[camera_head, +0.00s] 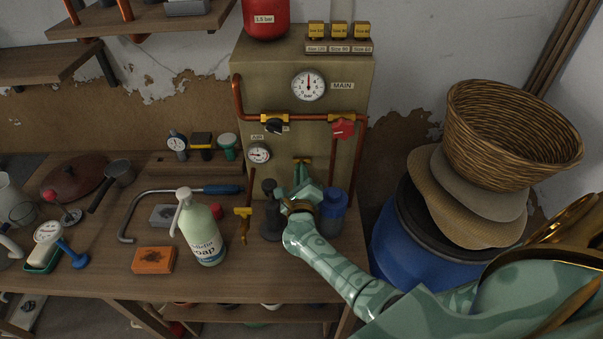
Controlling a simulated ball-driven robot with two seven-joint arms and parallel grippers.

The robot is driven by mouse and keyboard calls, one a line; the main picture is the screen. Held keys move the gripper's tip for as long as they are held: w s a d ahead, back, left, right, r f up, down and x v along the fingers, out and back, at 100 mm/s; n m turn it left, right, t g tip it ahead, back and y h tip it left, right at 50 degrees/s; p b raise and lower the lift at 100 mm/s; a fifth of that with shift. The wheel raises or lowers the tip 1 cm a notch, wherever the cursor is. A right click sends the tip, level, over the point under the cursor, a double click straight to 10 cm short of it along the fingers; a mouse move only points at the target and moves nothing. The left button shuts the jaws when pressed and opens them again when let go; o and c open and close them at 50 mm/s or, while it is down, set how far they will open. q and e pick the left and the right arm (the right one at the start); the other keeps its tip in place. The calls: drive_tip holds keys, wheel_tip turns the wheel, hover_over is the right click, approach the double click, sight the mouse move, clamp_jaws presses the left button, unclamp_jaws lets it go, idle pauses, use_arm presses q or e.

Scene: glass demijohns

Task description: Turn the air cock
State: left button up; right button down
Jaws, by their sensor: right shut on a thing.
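A brass cock (302,161) sits low on the front of the olive panel (335,75). My right gripper (301,186) is right below and in front of it, shut on what looks like this brass cock; the fingers hide the exact contact. Another brass cock (243,212) hangs on a copper pipe to the left, below the small gauge (259,153) labelled AIR. A black knob (274,126) and a red knob (343,128) sit on the upper copper pipe. My left gripper is out of view.
The gauge labelled MAIN (308,85) is above. A dark bottle (271,211) and a blue container (331,213) flank my right gripper closely. A blue barrel (405,248) and wicker basket (512,135) are right.

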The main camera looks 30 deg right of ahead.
drive_tip(key=n+p, duration=0.1)
drive_tip(key=n, duration=0.5)
drive_tip(key=shift+f+p, duration=0.1)
drive_tip(key=shift+p, duration=0.25)
drive_tip(key=shift+n, duration=0.3)
drive_tip(key=shift+f, duration=0.1)
drive_tip(key=c, duration=1.5)
unclamp_jaws()
drive_tip(key=shift+a, duration=0.1)
drive_tip(key=v, duration=0.7)
drive_tip(key=shift+s+p, duration=0.2)
drive_tip(key=shift+p, duration=0.1)
drive_tip(key=shift+a, duration=0.1)
